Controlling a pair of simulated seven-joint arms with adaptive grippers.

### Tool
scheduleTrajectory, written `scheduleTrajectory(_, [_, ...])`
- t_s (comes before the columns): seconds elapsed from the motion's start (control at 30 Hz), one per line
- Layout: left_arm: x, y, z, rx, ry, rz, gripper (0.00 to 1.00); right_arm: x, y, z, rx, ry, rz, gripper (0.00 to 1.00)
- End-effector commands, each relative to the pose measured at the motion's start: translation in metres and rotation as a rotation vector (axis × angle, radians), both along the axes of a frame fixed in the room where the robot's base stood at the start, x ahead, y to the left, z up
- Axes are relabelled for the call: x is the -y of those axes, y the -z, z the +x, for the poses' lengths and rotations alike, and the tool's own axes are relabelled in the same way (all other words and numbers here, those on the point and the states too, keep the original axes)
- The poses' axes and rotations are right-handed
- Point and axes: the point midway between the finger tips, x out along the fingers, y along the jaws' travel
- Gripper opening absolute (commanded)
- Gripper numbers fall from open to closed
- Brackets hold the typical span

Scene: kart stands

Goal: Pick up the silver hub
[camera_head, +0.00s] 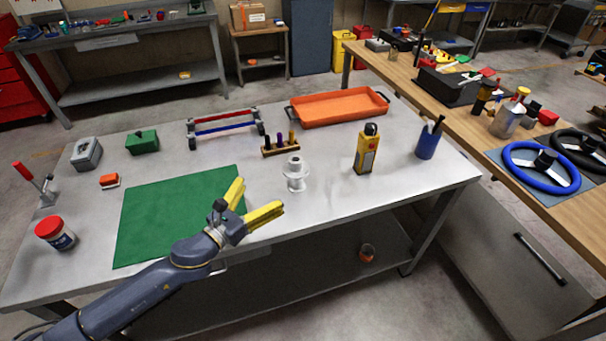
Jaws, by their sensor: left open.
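The silver hub (295,175) stands upright on the grey metal table, right of the green mat (150,208). It is a pale, flanged, spool-like part. My left gripper (262,199) has two yellow fingers spread apart, with nothing between them. It is over the mat's right side and the table's front part, left of and nearer than the hub, apart from it. My right gripper is not in view.
Behind the hub are a wooden rack (280,148) with small tools and an orange tray (338,107). A yellow handheld device (366,150) and a blue cup (428,142) stand to its right. The table (330,200) is bare in front of the hub.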

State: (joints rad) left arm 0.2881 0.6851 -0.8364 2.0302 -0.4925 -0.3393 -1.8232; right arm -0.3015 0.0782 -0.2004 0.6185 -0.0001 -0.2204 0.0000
Motion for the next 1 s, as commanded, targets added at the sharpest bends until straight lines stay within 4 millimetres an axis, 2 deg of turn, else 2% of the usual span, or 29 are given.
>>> scheduleTrajectory(0.3, [0.037, -0.001, 0.048, 0.001, 0.0, -0.002, 1.0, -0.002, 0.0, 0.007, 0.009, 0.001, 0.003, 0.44])
scheduleTrajectory(0.5, [0.054, -0.001, 0.07, 0.0, 0.0, -0.001, 1.0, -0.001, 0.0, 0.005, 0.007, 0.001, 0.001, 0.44])
scheduleTrajectory(0.87, [0.066, 0.0, 0.085, -0.001, 0.0, 0.0, 1.0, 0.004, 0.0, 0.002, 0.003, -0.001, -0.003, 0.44])
scheduleTrajectory(1.0, [0.078, 0.001, 0.096, -0.001, -0.001, -0.001, 1.0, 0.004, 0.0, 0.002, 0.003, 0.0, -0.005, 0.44])
